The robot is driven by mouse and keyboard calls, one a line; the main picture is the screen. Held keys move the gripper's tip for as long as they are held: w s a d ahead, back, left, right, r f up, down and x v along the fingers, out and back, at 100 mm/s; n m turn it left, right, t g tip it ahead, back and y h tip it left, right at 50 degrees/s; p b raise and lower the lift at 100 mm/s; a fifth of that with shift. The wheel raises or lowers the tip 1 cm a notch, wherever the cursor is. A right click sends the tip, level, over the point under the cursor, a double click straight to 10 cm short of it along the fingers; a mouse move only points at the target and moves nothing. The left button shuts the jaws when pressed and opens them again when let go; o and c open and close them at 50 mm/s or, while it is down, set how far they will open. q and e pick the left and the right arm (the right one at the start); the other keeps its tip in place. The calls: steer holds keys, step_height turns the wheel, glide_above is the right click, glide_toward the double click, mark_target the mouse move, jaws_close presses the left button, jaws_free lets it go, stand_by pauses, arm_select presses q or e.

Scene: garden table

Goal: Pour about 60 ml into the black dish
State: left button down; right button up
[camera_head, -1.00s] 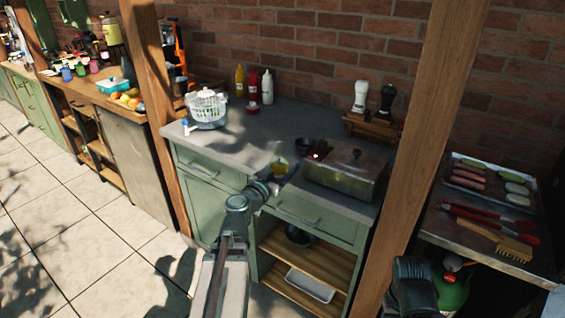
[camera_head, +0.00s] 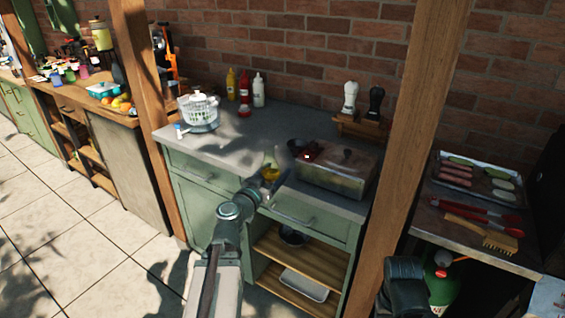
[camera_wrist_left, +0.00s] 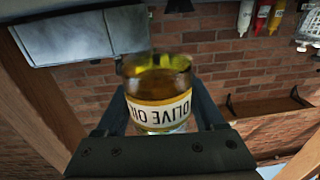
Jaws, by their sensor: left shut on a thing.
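My left gripper (camera_head: 268,183) is shut on an olive oil bottle (camera_head: 270,173), held at the front edge of the grey counter. In the left wrist view the labelled bottle (camera_wrist_left: 160,100) sits between both fingers, with yellow-green oil in the glass. That view is upside down, so the bottle's exact tilt is hard to tell. A small black dish (camera_head: 297,146) appears on the counter behind and right of the bottle, beside the metal box; it is dark and partly hidden. I cannot see its contents.
A lidded metal box (camera_head: 337,172) stands just right of the bottle, with a dark, red-marked item (camera_head: 310,152) near its left end. A salad spinner (camera_head: 198,110) and squeeze bottles (camera_head: 245,92) stand farther back. The counter's middle (camera_head: 245,135) is clear.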

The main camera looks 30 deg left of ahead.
arm_select(q)
step_height(320, 180, up, 11)
steer(key=p, duration=1)
steer(key=shift+f+p, duration=0.1)
steer(key=shift+p, duration=0.2)
arm_select(e)
step_height(320, 180, up, 11)
steer(key=shift+f, duration=0.1)
steer(key=shift+c, duration=0.2)
steer(key=shift+f, duration=0.1)
steer(key=shift+c, duration=0.4)
